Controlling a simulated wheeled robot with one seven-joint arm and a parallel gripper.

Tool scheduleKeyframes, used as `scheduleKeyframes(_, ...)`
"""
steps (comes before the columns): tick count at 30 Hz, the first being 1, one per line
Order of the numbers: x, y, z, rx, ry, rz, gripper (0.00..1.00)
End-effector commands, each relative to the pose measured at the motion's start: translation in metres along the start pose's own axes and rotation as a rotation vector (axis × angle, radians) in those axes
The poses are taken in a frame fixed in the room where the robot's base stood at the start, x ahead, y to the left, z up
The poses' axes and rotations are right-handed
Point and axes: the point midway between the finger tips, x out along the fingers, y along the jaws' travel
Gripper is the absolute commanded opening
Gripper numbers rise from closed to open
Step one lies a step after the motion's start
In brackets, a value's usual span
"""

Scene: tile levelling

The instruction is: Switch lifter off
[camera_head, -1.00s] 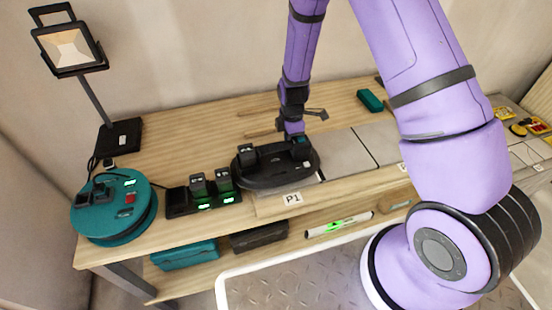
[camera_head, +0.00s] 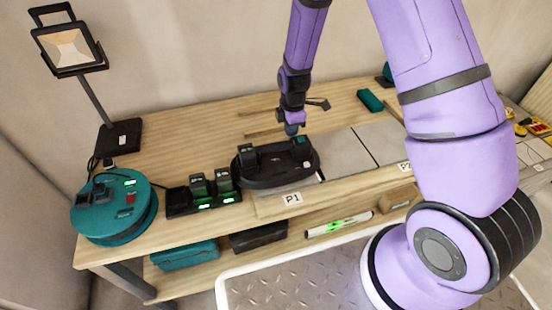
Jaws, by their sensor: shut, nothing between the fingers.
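The lifter, a black oval device (camera_head: 277,176) with raised blocks on top, sits on the bench at the tile marked P1 (camera_head: 292,198). A small teal part (camera_head: 299,141) shows at its upper right. My gripper (camera_head: 291,129) is shut and empty, pointing down just above the lifter's upper right end, close to the teal part. I cannot tell whether it touches the lifter. Any switch or indicator light on the lifter is too small to make out.
A teal cable reel (camera_head: 115,212) and a charger with green-lit batteries (camera_head: 203,202) stand to the left. A work lamp (camera_head: 68,47) is at the back left. Grey tiles (camera_head: 345,157) lie right of the lifter. A teal block (camera_head: 369,100) lies behind.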

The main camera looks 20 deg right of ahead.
Motion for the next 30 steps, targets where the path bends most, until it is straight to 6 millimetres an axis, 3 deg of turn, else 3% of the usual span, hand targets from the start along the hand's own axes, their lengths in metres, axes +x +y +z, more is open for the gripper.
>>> scheduleKeyframes(13, -0.029, 0.0, 0.0, -0.001, 0.0, 0.001, 0.0)
scheduleKeyframes(30, -0.031, 0.0, 0.0, -0.001, 0.0, 0.0, 0.0)
